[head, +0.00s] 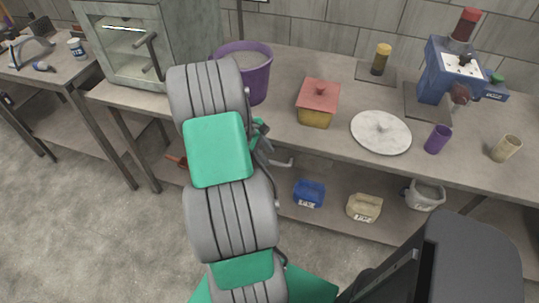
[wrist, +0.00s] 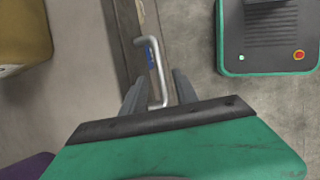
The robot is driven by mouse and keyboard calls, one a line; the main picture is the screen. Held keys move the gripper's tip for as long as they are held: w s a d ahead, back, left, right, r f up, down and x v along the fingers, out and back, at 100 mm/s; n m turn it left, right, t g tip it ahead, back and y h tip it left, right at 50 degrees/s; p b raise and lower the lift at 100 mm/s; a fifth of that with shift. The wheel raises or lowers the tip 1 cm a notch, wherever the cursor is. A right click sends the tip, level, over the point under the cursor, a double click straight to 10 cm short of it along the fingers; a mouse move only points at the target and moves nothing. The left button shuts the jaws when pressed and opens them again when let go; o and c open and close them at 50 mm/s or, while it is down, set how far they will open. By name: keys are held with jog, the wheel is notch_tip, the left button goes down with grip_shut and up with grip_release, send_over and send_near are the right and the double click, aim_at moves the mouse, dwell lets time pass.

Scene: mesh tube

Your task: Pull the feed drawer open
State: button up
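The feed drawer's handle (wrist: 157,75) is a pale metal bar on the bench's front edge. It also seems to show in the head view (head: 281,162), just right of my arm. A small blue label (wrist: 149,57) sits beside the handle in the wrist view. My gripper (wrist: 157,88) is open, with one dark finger on each side of the handle's near end. I see no clear contact. In the head view my arm hides most of the gripper and the drawer front, and I see no open gap at the drawer.
On the bench stand a purple bucket (head: 257,85), a yellow box with a red lid (head: 318,103), a round pale plate (head: 381,132) and a purple cup (head: 438,139). Floor in front is clear.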

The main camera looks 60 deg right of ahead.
aim_at(272, 161)
jog(key=shift+x, duration=1.55)
jog(key=shift+c, duration=0.4)
grip_shut()
jog(key=shift+r, duration=0.1)
